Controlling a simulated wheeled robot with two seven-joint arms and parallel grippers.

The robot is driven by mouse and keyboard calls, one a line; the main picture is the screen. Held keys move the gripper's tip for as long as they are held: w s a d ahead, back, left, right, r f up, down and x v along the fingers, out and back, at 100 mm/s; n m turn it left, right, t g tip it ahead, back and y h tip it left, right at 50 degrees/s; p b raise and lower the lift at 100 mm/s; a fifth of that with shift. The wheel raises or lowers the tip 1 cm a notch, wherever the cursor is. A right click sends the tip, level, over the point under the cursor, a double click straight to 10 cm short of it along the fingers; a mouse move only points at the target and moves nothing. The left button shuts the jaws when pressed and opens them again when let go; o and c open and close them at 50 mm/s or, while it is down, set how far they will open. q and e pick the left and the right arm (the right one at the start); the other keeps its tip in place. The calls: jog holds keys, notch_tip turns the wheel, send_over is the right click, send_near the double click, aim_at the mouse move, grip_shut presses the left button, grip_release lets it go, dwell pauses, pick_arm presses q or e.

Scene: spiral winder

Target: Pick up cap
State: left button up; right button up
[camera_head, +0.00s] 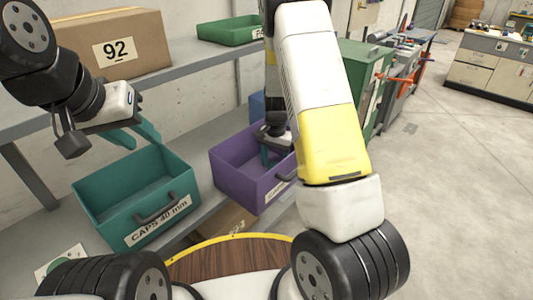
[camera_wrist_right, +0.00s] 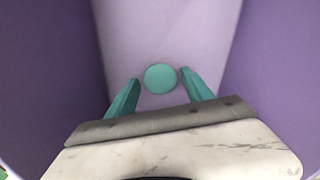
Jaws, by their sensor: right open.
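The cap is a small teal disc (camera_wrist_right: 160,78) lying on the pale floor of a purple bin in the right wrist view. My right gripper (camera_wrist_right: 161,80) is open, with its two teal fingers on either side of the cap; the gap between fingers and cap shows, and I cannot tell the remaining height. In the head view the right gripper (camera_head: 266,152) reaches down inside the purple bin (camera_head: 275,192), and the cap is hidden there. My left gripper (camera_head: 144,142) is open and empty above the teal bin (camera_head: 157,222), which is labelled for 40 mm caps.
Purple bin walls rise close on both sides of the right gripper. A cardboard box (camera_head: 110,45) and a green bin (camera_head: 230,31) stand on the upper shelf. A green cabinet (camera_head: 362,85) stands behind my right arm. A round wooden top (camera_head: 235,258) is in front.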

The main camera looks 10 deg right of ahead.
jog(key=c, duration=1.2)
